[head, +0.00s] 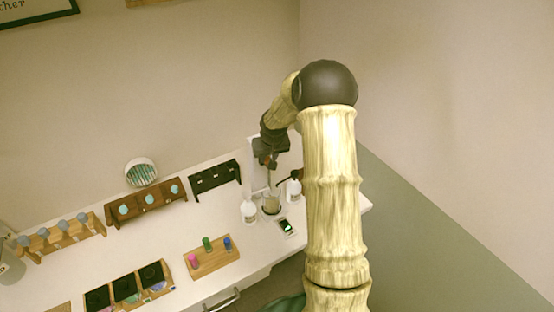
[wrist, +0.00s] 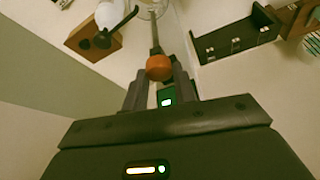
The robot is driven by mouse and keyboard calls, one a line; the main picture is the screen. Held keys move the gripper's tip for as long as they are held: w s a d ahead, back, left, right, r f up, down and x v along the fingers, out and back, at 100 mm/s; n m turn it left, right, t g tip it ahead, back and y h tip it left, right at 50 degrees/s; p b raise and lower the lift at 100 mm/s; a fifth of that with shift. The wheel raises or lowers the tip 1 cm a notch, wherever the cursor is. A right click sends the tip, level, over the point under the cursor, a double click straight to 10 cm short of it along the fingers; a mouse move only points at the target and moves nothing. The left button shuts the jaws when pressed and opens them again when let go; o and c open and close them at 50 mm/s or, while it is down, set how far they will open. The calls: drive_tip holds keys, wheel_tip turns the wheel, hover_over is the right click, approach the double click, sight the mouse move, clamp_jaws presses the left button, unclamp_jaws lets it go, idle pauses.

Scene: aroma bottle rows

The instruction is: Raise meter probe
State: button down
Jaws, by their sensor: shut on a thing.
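The meter probe has an orange knob (wrist: 159,67) and a thin dark rod. My gripper (wrist: 160,88) is shut on the knob end in the wrist view. The rod runs away from the fingers toward a clear glass beaker (wrist: 152,8); whether its tip is inside cannot be told. In the head view my gripper (head: 266,158) is above the beaker (head: 271,204), with the rod pointing down to it. The meter (head: 287,227), with a lit green screen, lies on the table just in front of the beaker.
White bottles stand left (head: 249,211) and right (head: 293,190) of the beaker. A wooden tray (head: 222,262) with coloured vials lies at front left. A black rack (head: 214,178) and a brown rack (head: 147,203) stand along the back. The table's right end is near.

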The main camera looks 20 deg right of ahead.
drive_tip(key=shift+w+r, duration=0.15)
drive_tip(key=shift+r, duration=0.2)
drive_tip(key=c, duration=1.3)
unclamp_jaws()
drive_tip(key=shift+r, duration=0.1)
drive_tip(key=shift+o, duration=1)
drive_tip(key=shift+s, duration=0.2)
drive_tip(key=shift+w, duration=0.1)
drive_tip(key=b+v, duration=0.5)
drive_tip(key=v, duration=1.2)
